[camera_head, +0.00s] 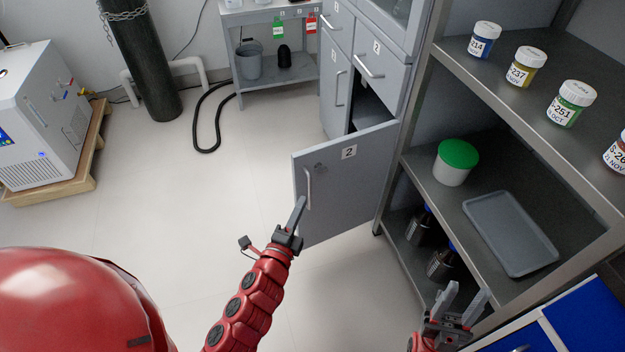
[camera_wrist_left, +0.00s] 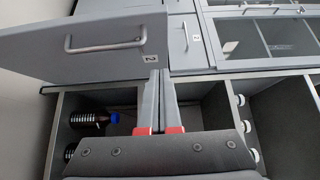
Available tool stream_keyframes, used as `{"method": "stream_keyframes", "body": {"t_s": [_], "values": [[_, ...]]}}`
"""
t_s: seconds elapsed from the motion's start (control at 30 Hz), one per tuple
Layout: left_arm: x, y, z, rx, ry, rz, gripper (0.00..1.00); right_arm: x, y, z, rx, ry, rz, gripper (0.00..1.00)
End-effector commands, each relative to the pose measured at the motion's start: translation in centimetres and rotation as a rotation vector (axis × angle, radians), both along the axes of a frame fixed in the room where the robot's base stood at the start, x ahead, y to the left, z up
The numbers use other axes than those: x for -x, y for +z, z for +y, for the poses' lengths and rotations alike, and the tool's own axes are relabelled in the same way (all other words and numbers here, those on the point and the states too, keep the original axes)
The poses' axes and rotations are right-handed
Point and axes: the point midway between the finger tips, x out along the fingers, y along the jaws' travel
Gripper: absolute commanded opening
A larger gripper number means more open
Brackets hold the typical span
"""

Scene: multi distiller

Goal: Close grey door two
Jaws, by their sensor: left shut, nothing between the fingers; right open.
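Grey door two (camera_head: 345,185) stands swung open from the grey cabinet, its outer face with the "2" label and a vertical handle (camera_head: 308,188) turned toward me. My left gripper (camera_head: 299,208) is shut and empty, with its fingertips near the lower end of the handle in the head view; I cannot tell whether they touch the door. In the left wrist view the door (camera_wrist_left: 100,50) lies at the upper left, with the gripper (camera_wrist_left: 160,80) below and right of its label. My right gripper (camera_head: 467,300) is open and empty at the lower right, by the shelf unit.
A metal shelf unit (camera_head: 475,95) on the right holds several labelled jars, a green-lidded tub (camera_head: 456,162), a grey tray (camera_head: 510,232) and dark bottles. Drawer two (camera_head: 378,65) is above the cabinet opening. The floor left of the door is clear.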

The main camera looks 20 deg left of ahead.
Motion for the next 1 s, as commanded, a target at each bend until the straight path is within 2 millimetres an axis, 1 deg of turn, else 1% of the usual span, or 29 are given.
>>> {"method": "stream_keyframes", "body": {"t_s": [0.03, 0.13, 0.27, 0.5, 0.63, 0.7, 0.8, 1.0], "values": [[-0.1, -0.3, 0.2, -0.01, 0.008, 0.003, 0.0, 0.0, -0.4, 0.0, 0.0, 0.0, -0.001, 0.45], [-0.9, -0.2, 0.3, -0.015, 0.012, 0.004, 0.0, 0.0, -0.2, 0.0, 0.0, 0.0, 0.0, 0.45], [-2.9, -0.1, 0.1, -0.014, 0.009, 0.001, 0.0, 0.0, -0.4, 0.0, 0.0, 0.0, 0.0, 0.45], [-8.0, 0.1, -0.2, -0.011, 0.008, -0.001, 0.0, 0.0, -0.8, 0.0, 0.0, 0.0, 0.0, 0.45], [-10.5, 0.0, -0.2, -0.011, 0.009, 0.001, 0.0, 0.0, -1.0, 0.0, 0.0, 0.0, 0.0, 0.45], [-11.2, -0.1, 0.9, -0.013, 0.012, 0.003, 0.0, 0.0, -0.9, 0.0, 0.0, 0.0, 0.0, 0.45], [-12.1, -0.3, 1.8, -0.012, 0.011, 0.007, 0.0, 0.0, -0.9, 0.0, 0.0, 0.0, 0.0, 0.45], [-12.9, -0.1, 2.4, -0.01, 0.008, 0.002, 0.0, 0.0, -1.0, 0.0, 0.0, 0.0, 0.0, 0.45]]}}
